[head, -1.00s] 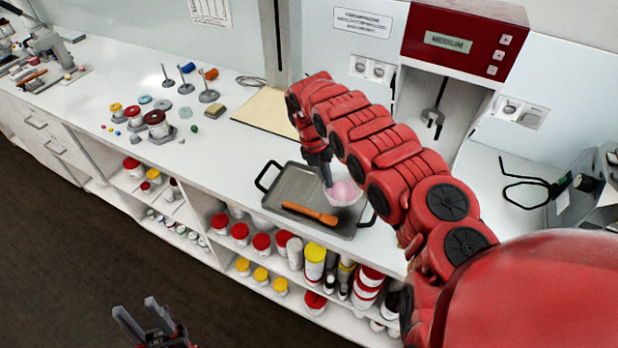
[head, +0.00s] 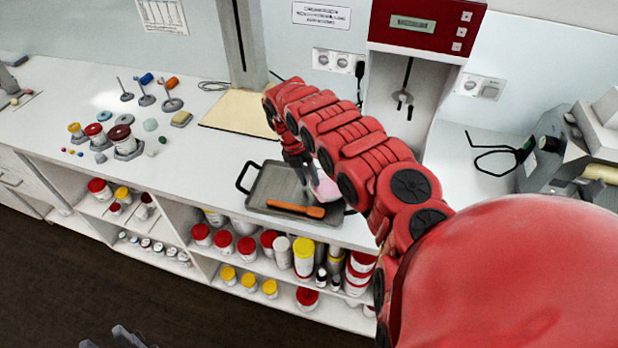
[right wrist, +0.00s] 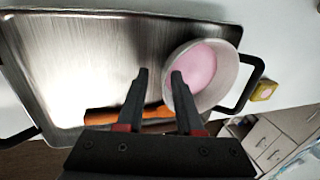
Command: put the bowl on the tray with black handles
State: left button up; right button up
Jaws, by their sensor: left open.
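The grey metal tray with black handles (head: 268,190) lies on the white counter, and it fills much of the right wrist view (right wrist: 90,55). The white bowl (right wrist: 228,72) with pink contents is at the tray's right end, over its rim near the right handle; it also shows in the head view (head: 328,191), partly hidden by my right arm. My right gripper (right wrist: 159,76) is open, with one finger inside the bowl and the other outside its left wall, a gap between them. It also shows in the head view (head: 308,184). My left gripper (head: 118,338) is open and empty at the bottom edge, partly cut off.
An orange-handled tool (head: 295,210) lies along the tray's front side. A beige board (head: 245,109) lies behind the tray. Jars fill the shelves below. Spools and stands (head: 125,140) stand at the left. A red-topped machine (head: 425,25) is behind at the right.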

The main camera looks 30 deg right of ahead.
jog(key=shift+a, duration=0.2)
jog(key=shift+d+r, duration=0.1)
jog(key=shift+d, duration=0.05)
jog(key=shift+r, duration=0.1)
jog(key=b+v, duration=0.3)
jog(key=v, duration=0.8)
jog(key=shift+r+b, duration=0.3)
jog(key=shift+r, duration=0.05)
jog(key=shift+w, duration=0.1)
